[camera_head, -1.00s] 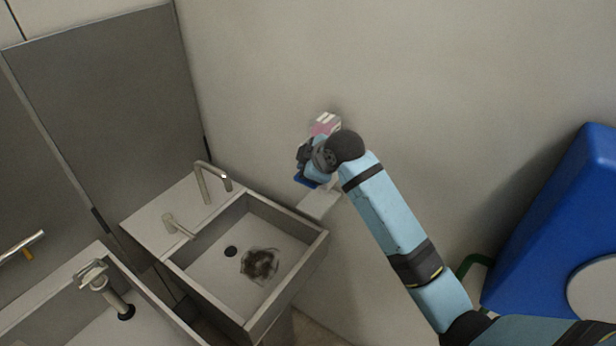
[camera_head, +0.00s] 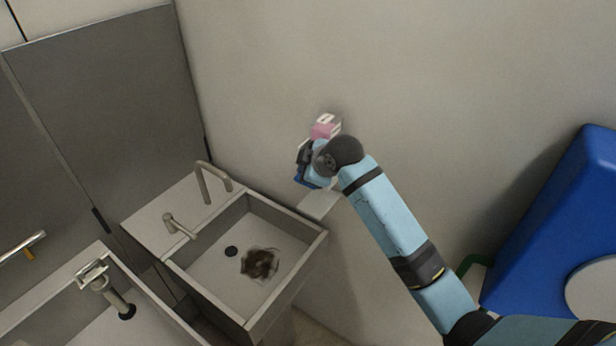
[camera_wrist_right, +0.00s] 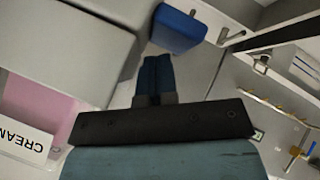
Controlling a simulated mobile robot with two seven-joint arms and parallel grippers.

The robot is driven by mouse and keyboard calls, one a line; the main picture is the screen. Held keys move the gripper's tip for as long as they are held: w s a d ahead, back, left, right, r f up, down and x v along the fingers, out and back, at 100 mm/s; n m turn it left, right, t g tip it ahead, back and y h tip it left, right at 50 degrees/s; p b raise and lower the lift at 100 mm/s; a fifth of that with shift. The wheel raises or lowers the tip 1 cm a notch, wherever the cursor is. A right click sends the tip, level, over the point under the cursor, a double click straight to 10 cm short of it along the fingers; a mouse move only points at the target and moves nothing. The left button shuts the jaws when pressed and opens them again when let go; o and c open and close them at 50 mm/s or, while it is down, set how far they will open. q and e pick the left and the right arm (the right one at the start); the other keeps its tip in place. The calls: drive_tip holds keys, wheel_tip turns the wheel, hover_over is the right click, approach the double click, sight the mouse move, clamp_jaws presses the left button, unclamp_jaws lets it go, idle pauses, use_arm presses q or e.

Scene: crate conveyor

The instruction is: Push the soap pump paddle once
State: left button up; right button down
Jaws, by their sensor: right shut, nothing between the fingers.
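The soap dispenser (camera_head: 325,127) is mounted on the wall, with a pink part and white on top. It fills the left side of the right wrist view as a grey housing and a pink panel (camera_wrist_right: 45,112) labelled "CREAM". A blue block (camera_wrist_right: 178,30), apparently the paddle, shows beyond my fingers; its blue also shows low beside my wrist in the head view (camera_head: 306,182). My right gripper (camera_wrist_right: 156,62) is shut and empty, its fingertips close to the block's near edge. Contact cannot be told. My right wrist partly hides the dispenser in the head view. My left gripper is out of view.
A small white ledge (camera_head: 318,204) is below the dispenser. A sink (camera_head: 215,303) with a tap (camera_head: 210,180) stands to the left, and another basin (camera_head: 150,325) nearer. A large blue object (camera_head: 560,220) is at the right. The wall above is bare.

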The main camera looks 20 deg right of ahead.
drive_tip(key=shift+f, duration=0.25)
